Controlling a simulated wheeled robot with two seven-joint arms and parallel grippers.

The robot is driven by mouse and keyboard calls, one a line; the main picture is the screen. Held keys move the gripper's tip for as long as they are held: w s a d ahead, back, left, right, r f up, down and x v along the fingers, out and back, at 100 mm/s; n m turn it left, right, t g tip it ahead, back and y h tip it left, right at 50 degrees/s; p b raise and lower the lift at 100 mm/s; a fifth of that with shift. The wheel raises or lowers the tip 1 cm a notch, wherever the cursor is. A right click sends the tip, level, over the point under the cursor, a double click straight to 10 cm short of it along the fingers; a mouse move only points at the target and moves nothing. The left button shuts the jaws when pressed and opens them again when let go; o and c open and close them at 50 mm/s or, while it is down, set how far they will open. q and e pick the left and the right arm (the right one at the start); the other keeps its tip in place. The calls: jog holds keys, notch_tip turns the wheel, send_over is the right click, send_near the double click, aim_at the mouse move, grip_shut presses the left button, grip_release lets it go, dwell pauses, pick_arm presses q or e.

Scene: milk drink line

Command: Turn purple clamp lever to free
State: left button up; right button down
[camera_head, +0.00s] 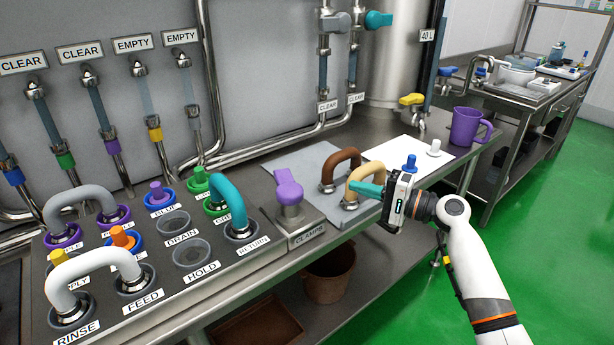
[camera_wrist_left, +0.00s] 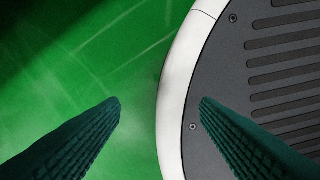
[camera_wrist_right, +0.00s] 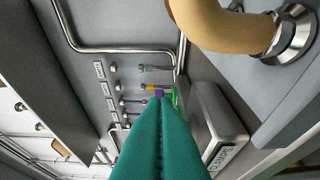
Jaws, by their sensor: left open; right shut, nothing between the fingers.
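The purple clamp lever (camera_head: 288,187) sits on the grey box labelled CLAMPS (camera_head: 297,220), its handle pointing up and slightly left. My right gripper (camera_head: 361,188) is shut and empty, to the right of the lever and apart from it, its teal fingers overlapping the tan bend in the head view. In the right wrist view the shut fingers (camera_wrist_right: 162,108) point past the CLAMPS box (camera_wrist_right: 218,128); I cannot tell if a small purple patch beyond the tips is the lever. My left gripper (camera_wrist_left: 160,105) is open and empty, seen only in the left wrist view.
A tan bend (camera_head: 366,177) and a brown bend (camera_head: 340,165) stand on a grey plate close to the right gripper. The bend panel (camera_head: 215,272) lies left of the clamp box. A purple jug (camera_head: 466,127) stands at the right of the counter.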

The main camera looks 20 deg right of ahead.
aim_at(287, 186)
jog(key=shift+w+a+r, duration=0.1)
jog(key=shift+w+a, duration=0.05)
jog(key=shift+a, duration=0.15)
jog(key=p+x, duration=0.1)
jog(key=x, duration=0.2)
jog(key=s+a+p+x, duration=0.1)
jog(key=x, duration=0.3)
jog(key=a+p+x, duration=0.1)
jog(key=x, duration=0.3)
jog(key=shift+s+a, duration=0.15)
jog(key=shift+s, duration=0.1)
pick_arm(q)
jog(key=r, duration=0.2)
jog(key=s+r, duration=0.1)
jog(key=shift+d+r, duration=0.1)
jog(key=shift+d, duration=0.25)
jog(key=shift+w, duration=0.1)
